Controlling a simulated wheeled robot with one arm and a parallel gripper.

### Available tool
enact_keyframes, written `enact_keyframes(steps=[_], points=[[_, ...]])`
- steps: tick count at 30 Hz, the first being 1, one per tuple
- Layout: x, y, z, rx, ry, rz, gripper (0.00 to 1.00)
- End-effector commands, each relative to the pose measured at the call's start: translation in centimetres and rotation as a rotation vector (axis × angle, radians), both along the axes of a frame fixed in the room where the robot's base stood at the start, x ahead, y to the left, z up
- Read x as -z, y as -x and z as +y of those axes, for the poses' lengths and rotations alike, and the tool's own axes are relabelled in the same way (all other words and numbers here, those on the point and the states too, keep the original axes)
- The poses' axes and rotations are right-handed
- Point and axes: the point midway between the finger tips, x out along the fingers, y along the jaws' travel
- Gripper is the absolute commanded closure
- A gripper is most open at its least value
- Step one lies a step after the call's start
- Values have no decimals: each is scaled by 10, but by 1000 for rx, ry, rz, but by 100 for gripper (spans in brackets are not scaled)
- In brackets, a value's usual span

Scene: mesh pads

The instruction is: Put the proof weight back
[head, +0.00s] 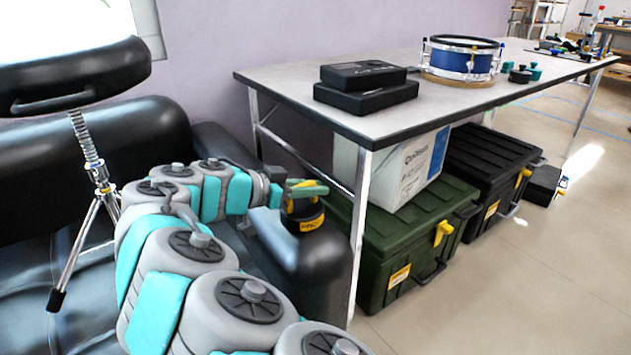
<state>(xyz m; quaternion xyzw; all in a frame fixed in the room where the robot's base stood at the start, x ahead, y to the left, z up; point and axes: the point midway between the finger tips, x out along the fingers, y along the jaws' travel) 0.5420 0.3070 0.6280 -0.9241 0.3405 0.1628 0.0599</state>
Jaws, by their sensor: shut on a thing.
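My gripper (284,189) is at the end of my arm, over the front of the black couch's armrest. It is shut on a dark rounded object with a yellow label (303,217), perhaps the proof weight. A greenish bar crosses the top of this object, and I cannot tell whether it belongs to it or to my gripper. I cannot tell whether the object touches the armrest. A small dark knobbed piece (520,75) and a teal knobbed piece (535,71) stand on the table, right of the drum.
The table (440,118) carries two stacked black cases (365,88) and a blue drum (462,60). Below are a green crate (410,240), a black crate (490,165) and a white box (415,168).

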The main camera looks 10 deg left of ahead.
Motion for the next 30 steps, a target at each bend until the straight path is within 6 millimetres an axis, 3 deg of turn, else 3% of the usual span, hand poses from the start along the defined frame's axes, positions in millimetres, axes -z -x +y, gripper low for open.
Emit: enact_keyframes(steps=[6, 7, 15, 25, 30], points=[[0, 0, 0, -1, 1, -3, 100], [1, 0, 0, -1, -1, -1, 79], [1, 0, 0, 0, 0, 0, 50], [-2, 1, 0, 0, 0, 0, 50], [-9, 17, 16, -2, 1, -2, 50]])
